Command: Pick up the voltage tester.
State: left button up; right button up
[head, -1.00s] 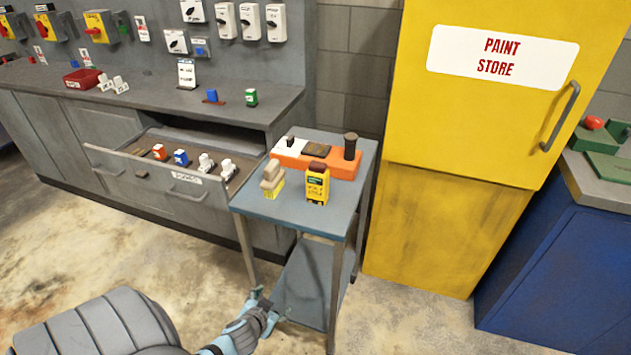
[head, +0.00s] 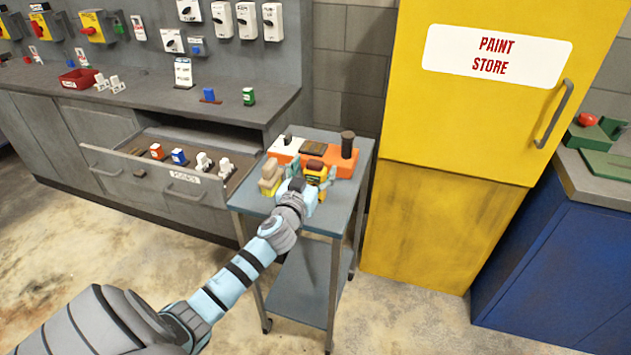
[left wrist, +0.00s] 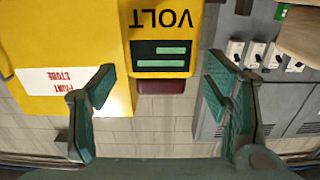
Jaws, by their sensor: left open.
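The voltage tester (head: 315,164), a yellow block with a dark top, stands on the trolley top, mostly hidden behind my left gripper (head: 319,178) in the head view. In the left wrist view the yellow tester (left wrist: 160,38) fills the upper middle, upside down, with VOLT lettering and a dark display panel with green bars. My left gripper's green fingers (left wrist: 160,78) are open, one to each side of the tester, with clear gaps. The tester is not held. My right gripper is not in view.
A yellow block with a beige top (head: 270,179) stands close left of the tester on the blue-grey trolley (head: 249,205). An orange tray (head: 343,165) with a dark upright cylinder is just behind. An open drawer (head: 140,171) is left; a yellow paint store cabinet (head: 450,230) is right.

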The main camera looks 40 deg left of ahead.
pick_arm(q)
jog(key=shift+x, duration=0.85)
jog(key=shift+s, duration=0.1)
grip_shut()
